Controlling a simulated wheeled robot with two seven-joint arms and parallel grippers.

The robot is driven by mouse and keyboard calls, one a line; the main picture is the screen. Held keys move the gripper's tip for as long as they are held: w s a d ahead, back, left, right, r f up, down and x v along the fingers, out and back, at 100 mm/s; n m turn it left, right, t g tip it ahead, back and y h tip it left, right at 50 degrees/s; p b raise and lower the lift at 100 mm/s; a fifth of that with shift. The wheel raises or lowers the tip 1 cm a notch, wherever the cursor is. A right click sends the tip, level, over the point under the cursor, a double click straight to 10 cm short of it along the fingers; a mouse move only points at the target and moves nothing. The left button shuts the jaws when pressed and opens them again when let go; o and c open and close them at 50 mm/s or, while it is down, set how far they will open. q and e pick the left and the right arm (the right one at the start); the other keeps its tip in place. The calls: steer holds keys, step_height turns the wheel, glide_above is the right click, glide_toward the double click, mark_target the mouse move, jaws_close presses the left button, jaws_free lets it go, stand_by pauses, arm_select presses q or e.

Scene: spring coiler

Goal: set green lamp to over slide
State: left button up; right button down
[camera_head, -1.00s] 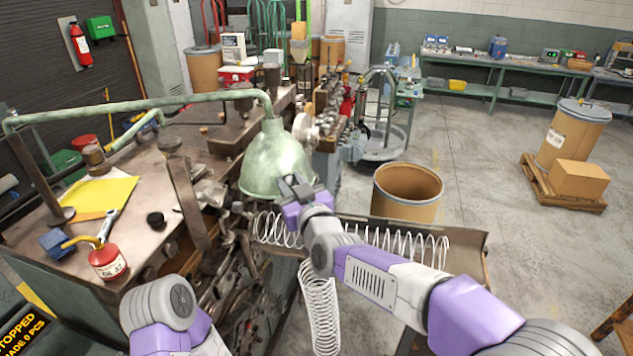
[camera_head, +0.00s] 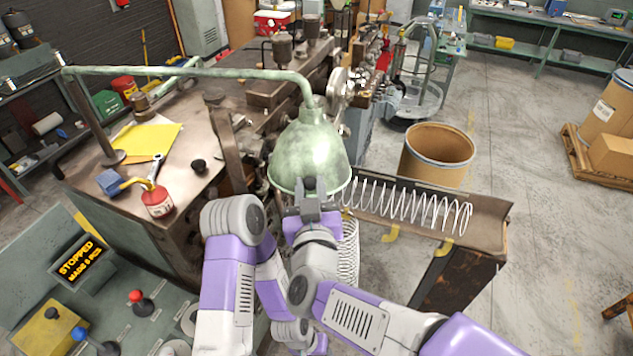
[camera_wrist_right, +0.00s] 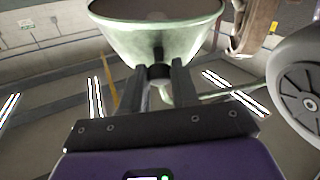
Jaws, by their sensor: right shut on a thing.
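The green lamp (camera_head: 312,150) is a pale green bell shade on a long green arm (camera_head: 190,71) from a post at the left. Its shade hangs near the left end of the brown slide (camera_head: 488,228), beside the machine. My right gripper (camera_head: 309,190) is at the shade's near lower rim. In the right wrist view the shade (camera_wrist_right: 155,35) fills the top, and the fingers (camera_wrist_right: 158,72) are shut on a small dark part at its rim. My left arm shows at lower centre; its gripper is not visible.
A coiled spring (camera_head: 410,206) lies along the slide, and another (camera_head: 348,255) hangs beside my right arm. An open brown drum (camera_head: 437,150) stands behind the slide. A control panel is lower left.

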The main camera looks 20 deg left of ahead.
steer(key=c, duration=1)
jaws_free()
steer(key=shift+s+r, duration=0.1)
steer(key=shift+o, duration=0.8)
steer(key=v, duration=0.7)
steer(key=shift+s+b, duration=0.2)
steer(key=shift+b, duration=0.15)
